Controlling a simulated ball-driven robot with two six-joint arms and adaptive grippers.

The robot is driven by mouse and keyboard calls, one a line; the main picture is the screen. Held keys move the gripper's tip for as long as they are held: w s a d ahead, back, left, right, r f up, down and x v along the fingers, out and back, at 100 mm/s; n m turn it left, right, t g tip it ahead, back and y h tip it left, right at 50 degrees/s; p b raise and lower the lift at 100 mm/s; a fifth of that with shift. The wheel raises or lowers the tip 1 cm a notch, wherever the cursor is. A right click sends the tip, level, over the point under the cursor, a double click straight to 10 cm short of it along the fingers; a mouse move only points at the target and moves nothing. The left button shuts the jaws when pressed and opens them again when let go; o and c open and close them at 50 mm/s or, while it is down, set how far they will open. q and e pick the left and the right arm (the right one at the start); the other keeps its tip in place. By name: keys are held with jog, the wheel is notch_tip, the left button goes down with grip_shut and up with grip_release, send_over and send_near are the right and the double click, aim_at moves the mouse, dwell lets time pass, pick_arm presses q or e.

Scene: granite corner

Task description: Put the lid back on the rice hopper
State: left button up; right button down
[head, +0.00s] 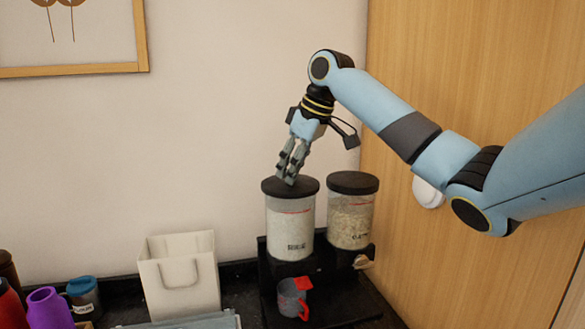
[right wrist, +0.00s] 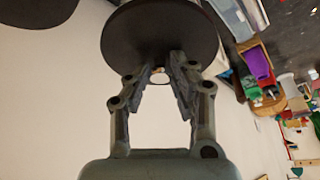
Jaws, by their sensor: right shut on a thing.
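The rice hopper (head: 290,228) is the left clear container of a black dispenser, with white grains inside. Its round black lid (head: 270,188) is at the hopper's mouth, about level and lined up with it. I cannot tell whether it rests fully on the rim. My right gripper (head: 287,180) comes down from above, shut on the lid's small knob. The right wrist view shows the lid (right wrist: 160,30) beyond the fingertips (right wrist: 160,77), which pinch the knob. My left gripper is not in view.
A second container (head: 350,222) with tan grains and its own black lid (head: 353,182) stands close on the right. A grey and red mug (head: 291,298) is below the dispenser. A white bag (head: 182,275), a purple bottle (head: 48,310) and a blue-lidded cup (head: 84,298) stand to the left.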

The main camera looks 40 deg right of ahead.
jog(key=shift+f, duration=0.1)
dwell(0.7)
jog(key=c, duration=0.6)
grip_release()
jog(key=shift+r, duration=3.5)
grip_shut()
jog(key=shift+f, duration=0.3)
